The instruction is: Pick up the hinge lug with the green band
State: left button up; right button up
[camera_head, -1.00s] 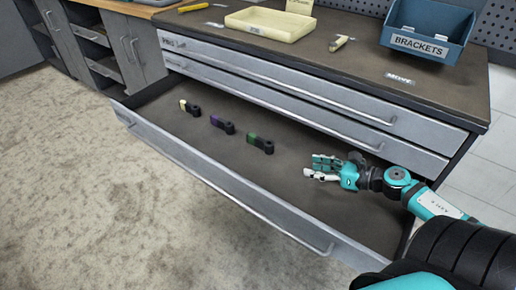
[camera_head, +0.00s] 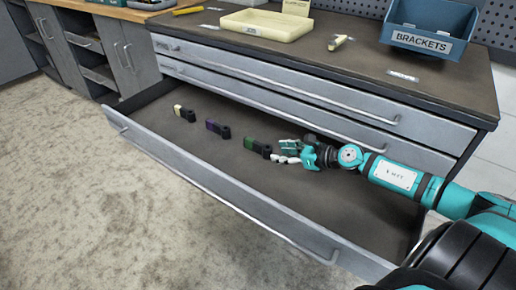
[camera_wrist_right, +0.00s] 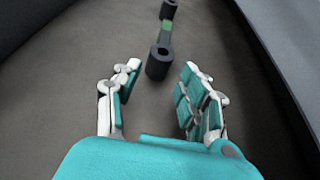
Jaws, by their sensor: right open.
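The hinge lug with the green band (camera_head: 254,146) lies in the open drawer, the rightmost of three dark lugs. Its ring end points toward my right gripper. My right gripper (camera_head: 284,153) is low in the drawer, open and empty, just right of this lug. In the right wrist view the lug (camera_wrist_right: 161,55) lies ahead of the gap between the open fingers (camera_wrist_right: 160,80), ring end nearest, with green behind it. A purple-banded lug (camera_head: 217,128) and a pale yellow-banded lug (camera_head: 184,113) lie farther left. My left gripper is not in view.
The drawer's front wall (camera_head: 220,195) and the closed drawer fronts (camera_head: 290,85) border the lugs. On the cabinet top are a cream tray (camera_head: 266,25), a blue brackets bin (camera_head: 428,27) and a small pale part (camera_head: 339,42). The drawer floor around the lugs is clear.

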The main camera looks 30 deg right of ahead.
aim_at(258, 142)
jog(key=w, duration=0.1)
jog(key=w+a, duration=0.1)
jog(key=w, duration=0.1)
jog(key=w+a, duration=0.1)
jog(key=w, duration=0.1)
jog(key=shift+w+a+p, duration=0.15)
jog(key=shift+w+p, duration=0.05)
jog(key=shift+p, duration=0.15)
jog(key=shift+r+x, duration=0.15)
jog(key=shift+x, duration=1.05)
jog(key=shift+r+x, duration=0.15)
jog(key=shift+x, duration=1)
jog(key=shift+w+a, duration=0.1)
jog(key=shift+c, duration=0.4)
grip_shut()
jog(key=shift+r, duration=0.15)
